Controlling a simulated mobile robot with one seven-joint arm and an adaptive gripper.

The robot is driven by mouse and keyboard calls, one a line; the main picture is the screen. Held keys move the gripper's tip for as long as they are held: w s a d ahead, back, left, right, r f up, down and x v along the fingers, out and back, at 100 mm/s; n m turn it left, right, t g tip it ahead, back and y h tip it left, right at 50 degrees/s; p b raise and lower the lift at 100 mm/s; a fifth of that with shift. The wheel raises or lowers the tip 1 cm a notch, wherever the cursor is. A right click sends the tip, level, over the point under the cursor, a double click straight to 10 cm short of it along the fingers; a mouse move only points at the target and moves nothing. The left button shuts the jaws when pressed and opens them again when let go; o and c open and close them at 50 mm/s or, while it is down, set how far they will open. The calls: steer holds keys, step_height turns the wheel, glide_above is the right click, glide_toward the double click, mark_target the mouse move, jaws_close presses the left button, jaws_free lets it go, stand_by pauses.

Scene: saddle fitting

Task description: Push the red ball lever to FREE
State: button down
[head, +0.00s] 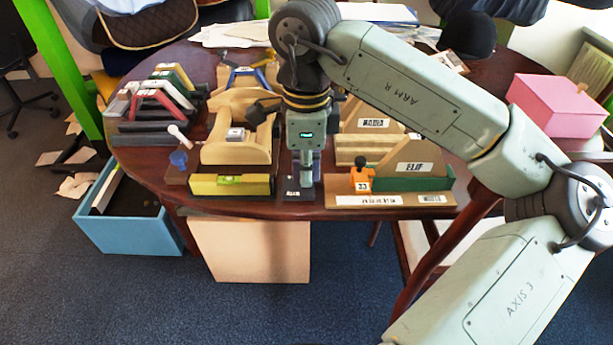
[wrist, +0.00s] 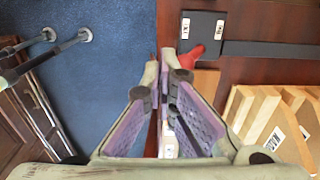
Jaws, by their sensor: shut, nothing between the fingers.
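In the wrist view a red part (wrist: 191,56), seemingly the red ball lever, shows at the right side of my fingertips, partly hidden by them. It lies at the edge of a black plate (wrist: 204,27) with two small white labels, too small to read. My gripper (wrist: 170,62) is shut and empty, its tips beside the red part; whether they touch it I cannot tell. In the head view my gripper (head: 304,180) points down at the table's front edge, just over the black plate (head: 291,190). The red part is hidden there.
A yellow spirit level (head: 205,185) and wooden cradle (head: 226,152) stand close left of my gripper. A wooden board with an orange clamp (head: 360,181) stands close right. The dark round table (head: 145,160) is crowded. A pink box (head: 556,105) sits far right.

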steer(key=shift+f+b, duration=1.35)
steer(key=shift+w, duration=0.25)
stand_by(0.3)
steer(key=shift+w, duration=1.9)
steer(key=shift+s, duration=0.1)
steer(key=shift+s+b, duration=0.3)
steer(key=shift+s, duration=0.2)
steer(key=shift+r+p, duration=2.25)
steer(key=shift+r, duration=1.3)
